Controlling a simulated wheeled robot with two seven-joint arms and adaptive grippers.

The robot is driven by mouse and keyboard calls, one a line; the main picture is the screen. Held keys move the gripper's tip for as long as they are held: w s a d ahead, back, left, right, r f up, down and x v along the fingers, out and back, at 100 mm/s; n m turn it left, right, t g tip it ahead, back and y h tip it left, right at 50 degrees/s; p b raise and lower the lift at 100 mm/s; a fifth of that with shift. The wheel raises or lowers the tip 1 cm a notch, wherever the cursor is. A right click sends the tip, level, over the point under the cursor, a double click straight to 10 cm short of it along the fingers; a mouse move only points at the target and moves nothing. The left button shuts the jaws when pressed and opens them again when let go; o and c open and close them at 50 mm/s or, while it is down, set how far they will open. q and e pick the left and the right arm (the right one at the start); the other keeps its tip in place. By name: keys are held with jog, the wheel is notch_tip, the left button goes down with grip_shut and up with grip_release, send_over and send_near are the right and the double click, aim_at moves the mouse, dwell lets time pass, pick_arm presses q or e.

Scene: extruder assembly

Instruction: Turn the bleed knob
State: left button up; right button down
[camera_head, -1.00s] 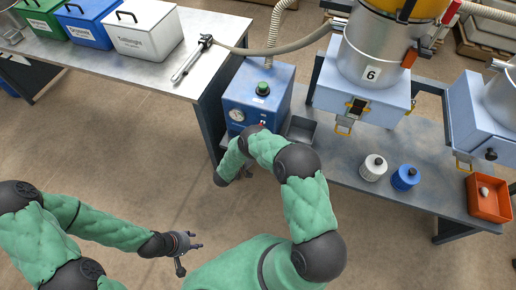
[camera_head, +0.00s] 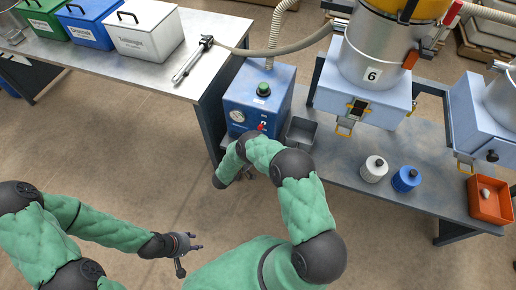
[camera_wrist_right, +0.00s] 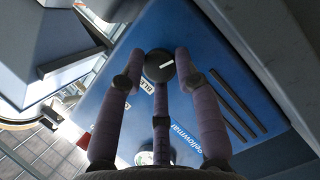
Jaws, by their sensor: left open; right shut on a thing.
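The bleed knob (camera_wrist_right: 160,66) is black and round with a white pointer line. It is on the blue face of the pump box (camera_wrist_right: 200,75) in the right wrist view. My right gripper (camera_wrist_right: 160,77) has its fingers around the knob and is shut on it. In the head view the blue box (camera_head: 275,85) stands on the bench with a green button on top and a gauge on its front. My arm hides the knob there. My left gripper (camera_head: 191,250) is open and empty, low over the floor.
A metal tray (camera_head: 302,132) lies right of the box. A white jar (camera_head: 374,169), a blue jar (camera_head: 406,179) and an orange bin (camera_head: 490,198) are farther right. A hopper (camera_head: 372,75) stands behind. A side table (camera_head: 135,70) with bins is at upper left.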

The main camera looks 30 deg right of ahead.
jog(key=c, duration=0.9)
grip_release()
jog(key=shift+s+f, duration=0.15)
jog(key=shift+a, duration=0.1)
jog(key=v, duration=1.1)
jog(key=shift+a, duration=0.4)
